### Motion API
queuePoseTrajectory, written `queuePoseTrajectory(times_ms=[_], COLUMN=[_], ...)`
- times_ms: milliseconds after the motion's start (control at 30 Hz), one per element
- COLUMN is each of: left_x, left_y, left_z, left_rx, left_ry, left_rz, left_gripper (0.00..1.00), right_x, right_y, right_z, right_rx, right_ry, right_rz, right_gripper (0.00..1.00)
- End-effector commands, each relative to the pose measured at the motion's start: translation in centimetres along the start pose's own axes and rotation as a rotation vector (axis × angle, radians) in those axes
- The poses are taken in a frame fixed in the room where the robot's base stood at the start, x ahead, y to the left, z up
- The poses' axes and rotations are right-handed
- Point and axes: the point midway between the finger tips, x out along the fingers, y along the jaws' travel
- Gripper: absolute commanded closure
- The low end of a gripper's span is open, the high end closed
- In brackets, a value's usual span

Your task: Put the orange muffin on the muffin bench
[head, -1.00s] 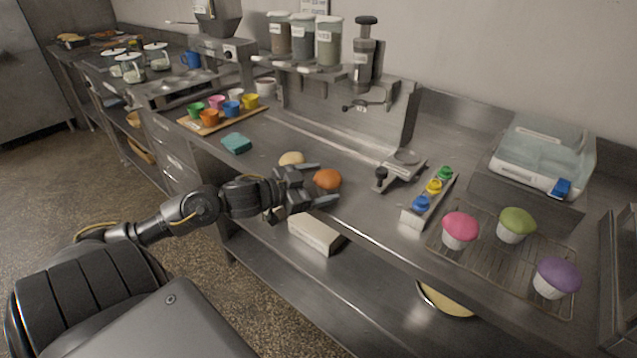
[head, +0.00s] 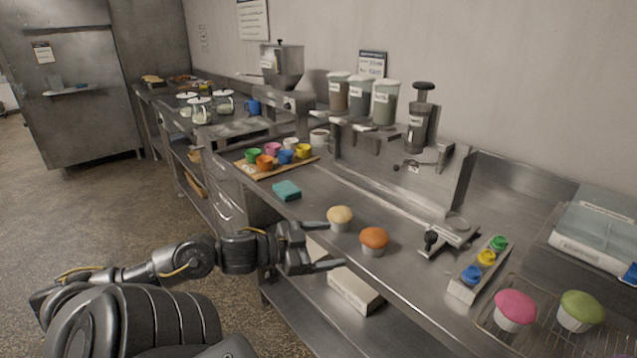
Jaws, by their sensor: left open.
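The orange muffin (head: 374,240) stands upright on the steel counter near its front edge, in a pale cup. A cream-topped muffin (head: 340,218) stands just to its left. My left gripper (head: 334,244) is open and empty at the counter's front edge, with its fingers pointing right toward the two muffins and apart from the orange one. A wire rack (head: 496,330) at the lower right holds a pink muffin (head: 515,309) and a green muffin (head: 580,310). I cannot tell which surface is the muffin bench. My right gripper is not in view.
A tamper stand (head: 450,235) and a tray of coloured pots (head: 480,268) stand right of the orange muffin. A teal sponge (head: 287,190) and a board of coloured cups (head: 262,172) lie to the left. A white box (head: 355,290) sits on the lower shelf.

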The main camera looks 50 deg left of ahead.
Motion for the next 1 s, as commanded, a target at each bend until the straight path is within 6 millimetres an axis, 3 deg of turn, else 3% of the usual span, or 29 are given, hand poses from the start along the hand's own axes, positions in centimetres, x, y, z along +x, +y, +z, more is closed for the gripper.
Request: queuePoseTrajectory(times_ms=[200,567,667,767,833,933,1000], left_x=[-1.6,-1.8,-1.7,-1.7,-2.0,-3.0,-4.1], left_y=[0.0,0.0,-0.7,-2.8,-4.5,-5.3,-4.0], left_z=[0.0,0.0,1.1,5.2,10.5,20.6,28.1], left_rx=[0.0,0.001,-0.013,-0.058,-0.107,-0.192,-0.246], left_ry=[-0.002,-0.001,-0.013,-0.063,-0.127,-0.261,-0.372], left_rz=[-0.001,-0.001,-0.022,-0.096,-0.173,-0.283,-0.337], left_gripper=[0.18,0.18,0.18,0.18,0.18,0.18,0.18], right_x=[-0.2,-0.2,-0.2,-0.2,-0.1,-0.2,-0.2], right_y=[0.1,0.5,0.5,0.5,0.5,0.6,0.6], right_z=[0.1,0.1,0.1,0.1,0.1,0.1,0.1], right_rx=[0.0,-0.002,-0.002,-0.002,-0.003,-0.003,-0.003], right_ry=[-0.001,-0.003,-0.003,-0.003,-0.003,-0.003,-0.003], right_rz=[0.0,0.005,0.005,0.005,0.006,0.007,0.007], right_gripper=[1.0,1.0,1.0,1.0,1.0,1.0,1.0])
